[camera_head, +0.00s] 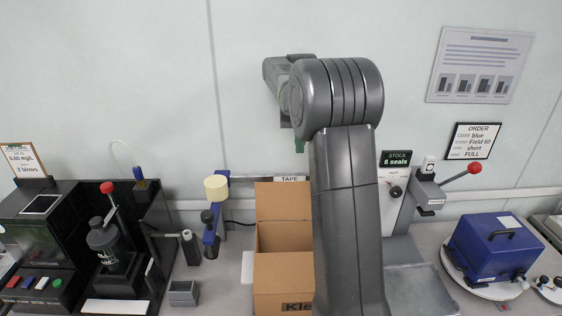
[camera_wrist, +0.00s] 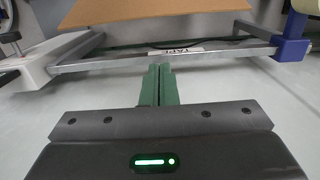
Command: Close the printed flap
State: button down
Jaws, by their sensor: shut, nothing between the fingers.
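An open cardboard box (camera_head: 284,238) stands on the bench in the head view, partly hidden on its right by my arm. Its far flap (camera_head: 283,200) stands up. The near panel (camera_head: 282,278) carries dark print beginning "Kle"; my arm hides the rest. I cannot tell whether this panel is a flap or the box's front wall. My gripper (camera_wrist: 159,70) is shut and empty, with its green fingers together in the wrist view. In the head view it is mostly hidden behind my arm, above the box. A brown cardboard edge (camera_wrist: 150,10) shows beyond the fingers, apart from them.
A metal bar frame with a TAPE label (camera_wrist: 176,50) lies beyond the fingers. A tape dispenser (camera_head: 214,205) stands left of the box. A red-knobbed lever (camera_head: 474,168) and blue case (camera_head: 495,248) are at right. A black tester (camera_head: 110,245) is at left.

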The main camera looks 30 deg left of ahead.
jog(key=s+f, duration=0.1)
jog(key=f, duration=0.1)
jog(key=s+f+p, duration=0.1)
jog(key=f, duration=0.2)
jog(key=s+d+f+p, duration=0.1)
jog(key=f, duration=0.2)
jog(key=shift+s+f, duration=0.1)
jog(key=shift+s, duration=0.1)
jog(key=shift+s, duration=0.1)
dwell(0.5)
